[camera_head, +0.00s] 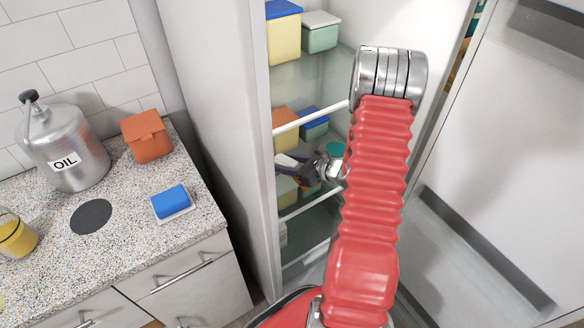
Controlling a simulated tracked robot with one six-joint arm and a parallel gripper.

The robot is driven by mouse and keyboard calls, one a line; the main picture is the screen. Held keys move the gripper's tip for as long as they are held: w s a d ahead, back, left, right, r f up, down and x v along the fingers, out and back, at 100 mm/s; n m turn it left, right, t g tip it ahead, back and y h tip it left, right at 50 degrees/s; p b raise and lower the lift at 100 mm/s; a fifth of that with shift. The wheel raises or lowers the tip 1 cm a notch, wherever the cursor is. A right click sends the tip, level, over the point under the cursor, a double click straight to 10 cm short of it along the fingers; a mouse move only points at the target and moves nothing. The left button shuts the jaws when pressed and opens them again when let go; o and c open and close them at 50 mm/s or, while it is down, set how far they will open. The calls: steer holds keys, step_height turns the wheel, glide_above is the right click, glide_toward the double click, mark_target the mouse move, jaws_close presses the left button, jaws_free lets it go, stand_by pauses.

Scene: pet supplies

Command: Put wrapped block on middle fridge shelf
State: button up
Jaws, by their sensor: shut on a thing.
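The fridge (221,125) stands open, with pale shelf edges across its inside. My gripper (293,171) reaches into it, between an upper shelf edge (310,117) and a lower shelf edge (306,206). It is shut on a small pale block (287,160), which I take for the wrapped block; only a sliver shows between the dark fingers. Whether the block touches the lower shelf cannot be told. My red arm hides the right part of the shelves.
Orange (286,124) and blue-lidded (313,123) containers stand behind the gripper. Yellow (284,35) and green (320,35) ones stand on the top shelf.

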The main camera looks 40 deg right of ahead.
glide_above(286, 188)
steer(key=shift+f, duration=2.8)
steer(key=shift+f, duration=0.1)
steer(key=shift+f, duration=1.95)
steer(key=shift+f, duration=0.15)
steer(key=o, duration=1.2)
steer(key=v, duration=1.2)
steer(key=shift+s, duration=0.1)
